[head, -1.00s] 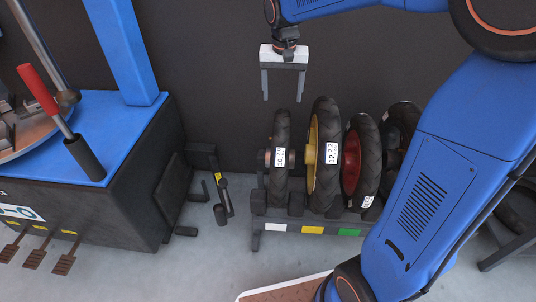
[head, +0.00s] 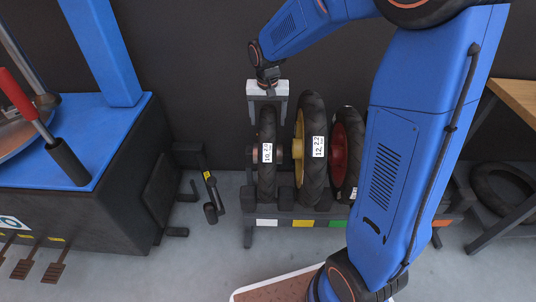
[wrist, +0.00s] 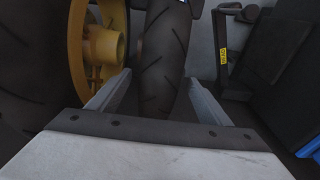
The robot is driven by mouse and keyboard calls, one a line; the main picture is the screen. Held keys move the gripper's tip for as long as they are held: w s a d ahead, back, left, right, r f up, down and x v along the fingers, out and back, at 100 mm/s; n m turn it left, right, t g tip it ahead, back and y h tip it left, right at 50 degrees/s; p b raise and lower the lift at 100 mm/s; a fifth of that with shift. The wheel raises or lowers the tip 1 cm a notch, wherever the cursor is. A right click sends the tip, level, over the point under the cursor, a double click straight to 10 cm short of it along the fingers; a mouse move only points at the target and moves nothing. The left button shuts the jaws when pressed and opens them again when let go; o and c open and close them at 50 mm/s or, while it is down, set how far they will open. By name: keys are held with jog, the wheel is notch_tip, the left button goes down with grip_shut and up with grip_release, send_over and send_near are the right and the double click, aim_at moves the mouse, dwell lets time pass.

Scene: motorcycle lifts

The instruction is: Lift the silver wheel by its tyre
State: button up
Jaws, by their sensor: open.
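The leftmost wheel (head: 268,172) stands upright in the rack, with a narrow black tyre and a white label; its rim is edge-on, so I cannot confirm silver. A brownish hub end shows at its left side. My gripper (head: 267,118) points down at the top of this wheel, open. In the wrist view, the gripper's two fingers (wrist: 159,82) stand on either side of the tyre (wrist: 164,50), with a gap on each side. The tyre runs between them, not gripped.
A yellow-rimmed wheel (head: 312,150) stands close on the right, then a red-rimmed wheel (head: 345,155). The rack (head: 285,223) has white, yellow and green tags. A blue-topped machine (head: 110,150) stands left.

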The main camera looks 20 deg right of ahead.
jog(key=shift+w+d+f, duration=0.1)
jog(key=shift+w+f, duration=0.05)
jog(key=shift+f, duration=0.8)
jog(key=shift+w+d+f, duration=0.1)
jog(key=shift+f, duration=0.8)
jog(key=shift+a, duration=0.1)
jog(key=shift+c, duration=0.6)
grip_shut()
jog(key=shift+w+r, duration=0.1)
